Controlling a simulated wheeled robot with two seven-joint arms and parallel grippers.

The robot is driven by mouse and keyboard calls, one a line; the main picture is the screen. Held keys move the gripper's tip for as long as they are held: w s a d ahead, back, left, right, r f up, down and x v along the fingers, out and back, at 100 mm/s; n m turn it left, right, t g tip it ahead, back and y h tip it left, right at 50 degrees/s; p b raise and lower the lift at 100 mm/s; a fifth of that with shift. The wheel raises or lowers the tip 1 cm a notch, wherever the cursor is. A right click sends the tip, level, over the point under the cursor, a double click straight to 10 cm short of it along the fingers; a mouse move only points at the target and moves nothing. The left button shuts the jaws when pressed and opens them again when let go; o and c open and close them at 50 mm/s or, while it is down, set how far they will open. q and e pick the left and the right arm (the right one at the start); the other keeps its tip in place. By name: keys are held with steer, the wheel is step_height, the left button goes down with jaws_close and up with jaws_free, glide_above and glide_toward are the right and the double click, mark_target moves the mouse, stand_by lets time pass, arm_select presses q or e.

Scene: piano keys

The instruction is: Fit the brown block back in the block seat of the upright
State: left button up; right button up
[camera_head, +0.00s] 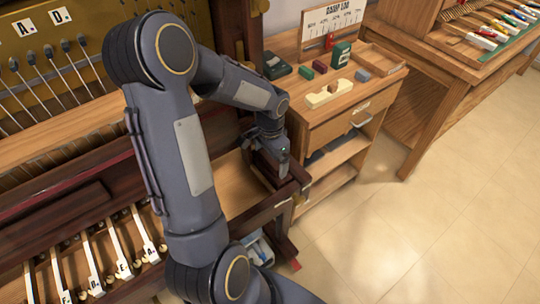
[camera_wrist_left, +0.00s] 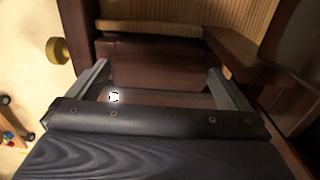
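My left gripper (camera_head: 284,172) points down at the right end of the upright's key bed (camera_head: 232,190). A dark reddish-brown block (camera_head: 264,168) shows just beside and below its fingers. In the left wrist view the brown block (camera_wrist_left: 155,68) lies between the two spread fingers of my left gripper (camera_wrist_left: 160,68), which appear to press on its two sides. A small bright white spot lies on the dark surface nearer the camera. The block seat is not clearly visible; the block and gripper cover that area. My right gripper is not in view.
A wooden cabinet (camera_head: 327,127) stands right of the upright, with small coloured blocks, a pale wooden piece (camera_head: 328,94) and a chart (camera_head: 334,24) on top. A brass knob (camera_wrist_left: 57,50) is close left in the wrist view. The tiled floor (camera_head: 430,220) at right is clear.

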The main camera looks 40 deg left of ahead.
arm_select(q)
step_height(320, 180, up, 8)
steer(key=shift+f+p, duration=0.1)
steer(key=shift+p, duration=0.45)
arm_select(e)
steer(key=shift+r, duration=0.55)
arm_select(q)
steer(key=s+d+r+n+t+h, duration=0.2)
steer(key=s+d+r+t, duration=0.15)
steer(key=s+d, duration=0.4)
steer(key=s+d+r+n+t+h, duration=0.2)
steer(key=s+d+r, duration=0.35)
steer(key=s, duration=0.35)
step_height(320, 180, up, 6)
steer(key=n+p, duration=0.1)
steer(key=p, duration=0.6)
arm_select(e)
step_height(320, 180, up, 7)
arm_select(q)
steer(key=shift+w, duration=0.1)
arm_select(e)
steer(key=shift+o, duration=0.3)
